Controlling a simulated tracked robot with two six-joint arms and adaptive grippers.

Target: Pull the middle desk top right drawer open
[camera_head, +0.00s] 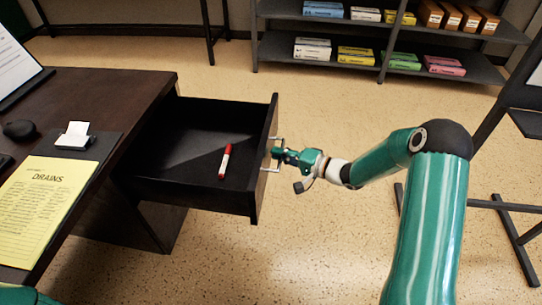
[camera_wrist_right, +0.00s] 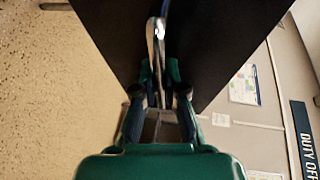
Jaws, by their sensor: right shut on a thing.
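The drawer (camera_head: 160,190) of the dark desk (camera_head: 95,95) stands well out from the desk in the head view. A red and white marker (camera_head: 225,162) lies inside it on the drawer floor. My right gripper (camera_head: 277,155) is at the drawer's front and shut on its metal handle (camera_head: 266,168). In the right wrist view the handle (camera_wrist_right: 156,45) runs between the fingers of my right gripper (camera_wrist_right: 160,85), against the dark drawer front (camera_wrist_right: 205,35). My left gripper is not in view.
On the desk are a yellow sheet headed DRAINS (camera_head: 45,205), a small white card holder (camera_head: 75,134) and a dark mouse (camera_head: 19,130). A shelf with coloured packs (camera_head: 355,55) stands at the back. A dark stand (camera_head: 515,225) is at the right. Speckled floor between is clear.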

